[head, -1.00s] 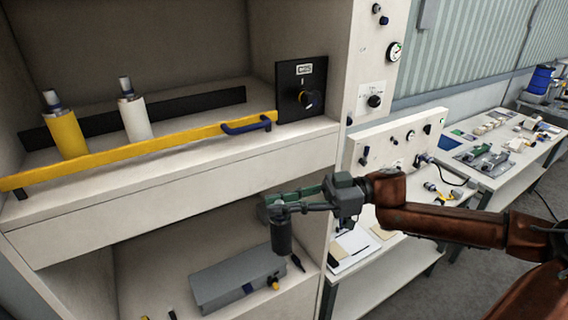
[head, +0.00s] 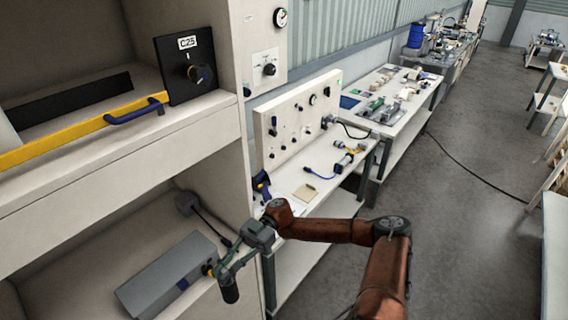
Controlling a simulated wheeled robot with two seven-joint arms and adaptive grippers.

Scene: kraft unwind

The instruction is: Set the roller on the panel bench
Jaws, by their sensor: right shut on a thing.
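My right gripper (head: 226,271) is shut on a dark, near-black roller (head: 230,291), which hangs roughly upright below the fingers, in front of the cabinet's lower shelf. The panel bench (head: 322,210) stands right of the cabinet, a light bench with an upright white panel (head: 296,120) of knobs and gauges at its back. My right forearm hides part of the bench's near end. My left gripper is out of view.
The cabinet's lower shelf holds a grey box (head: 166,275). A yellow bar with a blue handle (head: 135,110) crosses the upper bay. A tan pad (head: 306,192), a blue cable and a yellow-grey tool (head: 347,158) lie on the bench. Open floor (head: 450,200) lies to the right.

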